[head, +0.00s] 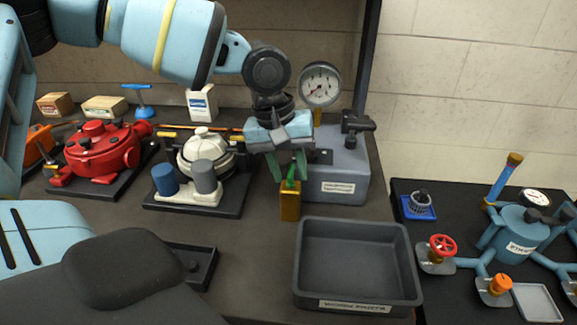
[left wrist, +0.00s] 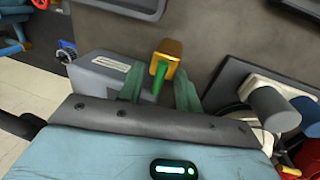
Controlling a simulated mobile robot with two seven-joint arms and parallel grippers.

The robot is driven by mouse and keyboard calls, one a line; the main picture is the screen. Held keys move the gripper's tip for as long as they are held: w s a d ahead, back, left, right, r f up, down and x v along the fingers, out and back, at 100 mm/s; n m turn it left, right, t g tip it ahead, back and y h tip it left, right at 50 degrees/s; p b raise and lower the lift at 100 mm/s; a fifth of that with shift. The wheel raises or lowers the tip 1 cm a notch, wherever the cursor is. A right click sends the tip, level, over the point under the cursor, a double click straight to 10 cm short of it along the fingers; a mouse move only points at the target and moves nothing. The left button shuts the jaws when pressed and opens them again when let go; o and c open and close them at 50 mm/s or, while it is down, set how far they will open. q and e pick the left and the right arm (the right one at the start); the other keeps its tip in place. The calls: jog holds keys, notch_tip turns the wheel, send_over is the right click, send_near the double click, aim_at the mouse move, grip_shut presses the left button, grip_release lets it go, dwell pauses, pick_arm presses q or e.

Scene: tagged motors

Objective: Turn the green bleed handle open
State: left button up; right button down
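The green bleed handle (head: 290,175) stands up from a small brass block (head: 290,205) on the bench in front of a grey box. In the left wrist view the handle (left wrist: 159,78) lies between the two green fingers, with the brass block (left wrist: 168,52) beyond it. My left gripper (head: 290,168) is around the handle, one finger on each side. In the left wrist view the gripper (left wrist: 160,92) shows gaps between the fingers and the handle, so it looks open. My right gripper is not in view.
The grey box (head: 340,175) with a pressure gauge (head: 320,84) stands just behind. An empty grey tray (head: 357,260) is in front to the right. A white motor (head: 205,155) and a red motor (head: 103,150) stand to the left. A blue pump (head: 520,232) is on the right bench.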

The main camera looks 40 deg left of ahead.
pick_arm(q)
jog(key=shift+r, duration=0.1)
notch_tip(320, 180, up, 8)
jog(key=a, duration=0.1)
jog(key=shift+s+a+f, duration=0.15)
jog(key=shift+s+f, duration=0.1)
jog(key=shift+s, duration=0.2)
dwell(0.5)
